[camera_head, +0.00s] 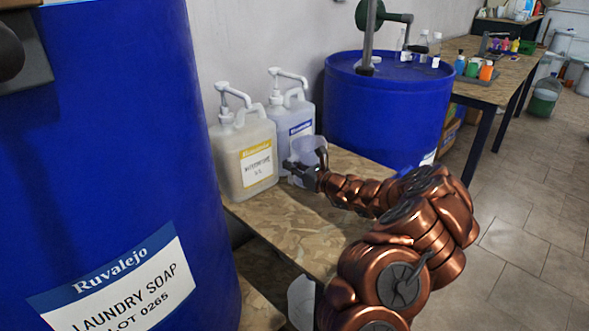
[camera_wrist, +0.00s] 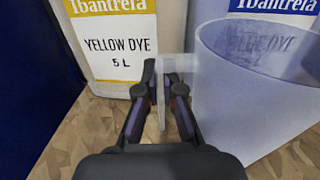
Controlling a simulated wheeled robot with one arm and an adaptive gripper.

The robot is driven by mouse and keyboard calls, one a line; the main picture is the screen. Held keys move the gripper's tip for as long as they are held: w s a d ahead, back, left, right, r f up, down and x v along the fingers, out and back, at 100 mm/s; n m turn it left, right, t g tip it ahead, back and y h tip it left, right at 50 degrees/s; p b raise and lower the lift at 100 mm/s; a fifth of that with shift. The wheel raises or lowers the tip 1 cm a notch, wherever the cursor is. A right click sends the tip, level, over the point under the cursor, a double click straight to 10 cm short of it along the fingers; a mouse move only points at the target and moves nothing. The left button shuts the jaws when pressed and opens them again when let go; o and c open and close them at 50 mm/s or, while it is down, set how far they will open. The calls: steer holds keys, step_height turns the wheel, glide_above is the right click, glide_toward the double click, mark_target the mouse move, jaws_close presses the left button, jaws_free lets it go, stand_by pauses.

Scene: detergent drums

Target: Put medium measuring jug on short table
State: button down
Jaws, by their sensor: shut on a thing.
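My gripper (camera_head: 298,168) is over the back of the near wooden table (camera_head: 290,235), in front of the pump bottles. In the wrist view, the fingers of my gripper (camera_wrist: 164,88) are shut on the handle or wall of a clear, pale measuring jug (camera_wrist: 245,100). The jug also shows in the head view (camera_head: 308,152), partly hidden by my gripper. It looks upright, with its open rim on top. I cannot tell whether its base touches the wood. The frames do not make clear which table is the short one.
A yellow-label dye bottle (camera_head: 245,155) and a blue-label one (camera_head: 291,118) stand close behind the jug. Large blue drums stand at left (camera_head: 120,130) and back (camera_head: 388,110). A longer table (camera_head: 490,88) holds bottles and cups. The near table's front is clear.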

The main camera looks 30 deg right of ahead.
steer(key=shift+f, duration=0.35)
steer(key=c, duration=1.3)
jaws_free()
steer(key=shift+f, duration=0.1)
steer(key=shift+f+b, duration=0.15)
steer(key=shift+b, duration=0.3)
steer(key=shift+r+p+v, duration=0.2)
steer(key=shift+p+v, duration=0.2)
steer(key=shift+v, duration=1.55)
steer(key=shift+r+p+v, duration=0.25)
steer(key=shift+p+v, duration=0.1)
steer(key=shift+v, duration=1.65)
steer(key=shift+a, duration=0.1)
